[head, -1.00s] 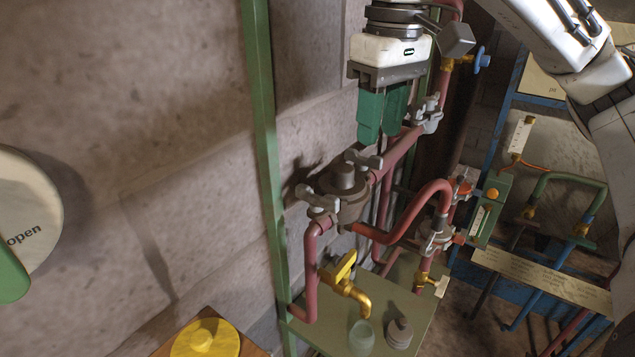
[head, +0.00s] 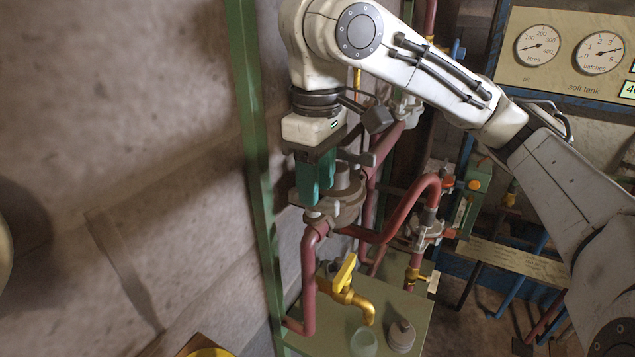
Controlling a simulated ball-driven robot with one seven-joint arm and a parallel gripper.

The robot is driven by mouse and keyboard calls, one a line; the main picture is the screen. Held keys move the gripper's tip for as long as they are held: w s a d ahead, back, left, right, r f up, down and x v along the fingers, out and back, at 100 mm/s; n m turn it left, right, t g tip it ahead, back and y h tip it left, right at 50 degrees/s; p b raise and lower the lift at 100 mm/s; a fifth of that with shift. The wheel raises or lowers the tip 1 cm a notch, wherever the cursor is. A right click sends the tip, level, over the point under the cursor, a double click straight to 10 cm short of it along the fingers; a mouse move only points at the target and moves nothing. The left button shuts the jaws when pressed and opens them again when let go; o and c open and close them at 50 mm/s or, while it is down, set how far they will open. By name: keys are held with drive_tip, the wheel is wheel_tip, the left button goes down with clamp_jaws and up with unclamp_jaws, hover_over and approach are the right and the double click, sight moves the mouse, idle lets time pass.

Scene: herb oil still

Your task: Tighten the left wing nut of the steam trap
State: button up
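The steam trap (head: 345,196) is a round grey-brown body with a domed top, set in red pipes beside the wall. My gripper (head: 315,198) points down over its left side, with its green fingers at the left wing nut. The fingers hide most of that wing nut; only a bit of pale metal (head: 313,214) shows just below the fingertips. I cannot tell whether the fingers touch or grip it, or how wide they stand apart. The right wing nut (head: 357,158) is grey and shows partly behind my gripper.
A green upright post (head: 250,150) stands close to the left of my gripper. Red pipes (head: 405,210) curve to the right. A yellow tap (head: 345,285), a glass jar (head: 363,342) and a grey bottle (head: 401,336) are below, around the green shelf (head: 325,342).

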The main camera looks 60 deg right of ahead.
drive_tip(key=shift+f, duration=0.5)
drive_tip(key=shift+w+a, duration=0.1)
drive_tip(key=shift+a, duration=0.1)
drive_tip(key=shift+c, duration=0.2)
drive_tip(key=shift+w+a, duration=0.15)
clamp_jaws()
